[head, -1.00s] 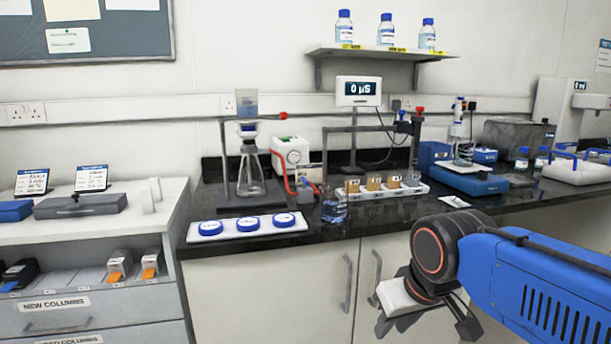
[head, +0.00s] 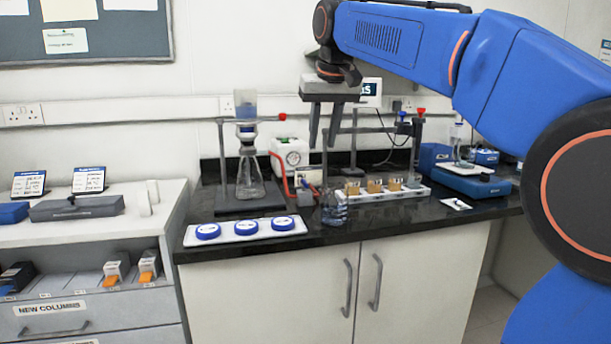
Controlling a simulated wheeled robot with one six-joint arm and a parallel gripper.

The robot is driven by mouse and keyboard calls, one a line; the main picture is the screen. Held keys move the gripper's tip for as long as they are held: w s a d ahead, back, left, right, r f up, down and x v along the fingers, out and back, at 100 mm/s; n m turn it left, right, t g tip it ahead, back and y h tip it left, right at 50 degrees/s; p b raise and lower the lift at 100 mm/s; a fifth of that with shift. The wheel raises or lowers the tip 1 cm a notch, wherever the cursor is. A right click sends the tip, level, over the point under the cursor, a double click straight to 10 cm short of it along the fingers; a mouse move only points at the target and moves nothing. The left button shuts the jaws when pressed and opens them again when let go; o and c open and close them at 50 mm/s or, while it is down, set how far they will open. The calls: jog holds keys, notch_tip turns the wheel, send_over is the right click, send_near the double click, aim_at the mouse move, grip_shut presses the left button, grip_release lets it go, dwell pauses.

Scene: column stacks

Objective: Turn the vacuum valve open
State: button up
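A white vacuum pump box (head: 291,151) with a round dial stands at the back of the black bench. A red hose (head: 283,182) runs from it, beside the filter flask (head: 249,180) on its dark stand. A small fitting with a blue part (head: 309,186) is at the hose's lower end; I cannot tell for sure whether it is the valve or how it is turned. My gripper (head: 322,145) points down in the air in front of the right-hand stand. Its two fingers are apart with nothing between them. It partly covers the display behind it.
A white tray with blue discs (head: 247,229) lies at the bench's front edge. A small bottle (head: 333,210) and a rack of brown-topped vials (head: 400,193) stand to its right. A clamp stand (head: 354,150) with red and blue knobs rises behind them.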

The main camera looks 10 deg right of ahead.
jog(key=w+a+r, duration=0.1)
jog(key=w+r, duration=0.2)
jog(key=w, duration=0.1)
send_near(305, 181)
jog(key=x, duration=0.7)
jog(key=shift+w+f, duration=0.2)
jog(key=shift+f, duration=0.05)
grip_shut()
